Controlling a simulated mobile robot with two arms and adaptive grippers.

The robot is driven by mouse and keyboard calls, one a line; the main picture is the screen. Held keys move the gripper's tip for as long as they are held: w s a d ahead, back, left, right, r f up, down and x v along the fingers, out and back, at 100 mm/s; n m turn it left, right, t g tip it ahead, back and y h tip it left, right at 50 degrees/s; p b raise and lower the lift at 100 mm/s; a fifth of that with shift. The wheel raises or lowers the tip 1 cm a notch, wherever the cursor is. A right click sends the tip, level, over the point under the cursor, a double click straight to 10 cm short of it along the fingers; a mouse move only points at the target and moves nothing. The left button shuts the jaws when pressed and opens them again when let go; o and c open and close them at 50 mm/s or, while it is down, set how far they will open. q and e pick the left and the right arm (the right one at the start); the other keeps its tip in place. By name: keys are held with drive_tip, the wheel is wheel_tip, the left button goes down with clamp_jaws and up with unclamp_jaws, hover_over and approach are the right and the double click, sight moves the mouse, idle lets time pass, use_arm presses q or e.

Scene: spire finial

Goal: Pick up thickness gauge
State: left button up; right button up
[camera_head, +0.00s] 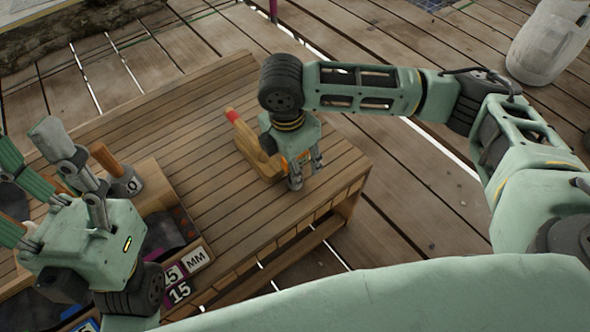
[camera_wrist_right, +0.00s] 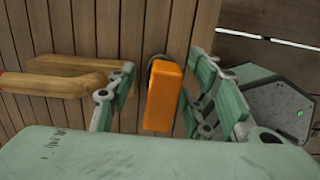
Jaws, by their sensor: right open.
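An orange block-shaped object (camera_wrist_right: 164,95), which looks like the thickness gauge, is upright between my right gripper's fingers in the right wrist view, with a dark round part behind its top. In the head view only a sliver of orange (camera_head: 303,157) shows beside the fingers. My right gripper (camera_head: 306,171) is open over the bench's right end, its fingers on both sides of the orange object with visible gaps. My left gripper (camera_head: 52,168) is at the left above the wooden tray, its fingers spread and seemingly empty.
A wooden piece with a red tip (camera_head: 246,140) lies just left of my right gripper. The slatted bench (camera_head: 170,125) is clear in its middle. A wooden tray (camera_head: 200,248) at lower left holds tools and number plates. A whitish container (camera_head: 548,42) stands at top right.

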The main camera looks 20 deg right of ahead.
drive_tip(key=shift+d+f, duration=0.1)
drive_tip(key=shift+f, duration=0.7)
drive_tip(key=shift+c, duration=0.3)
clamp_jaws()
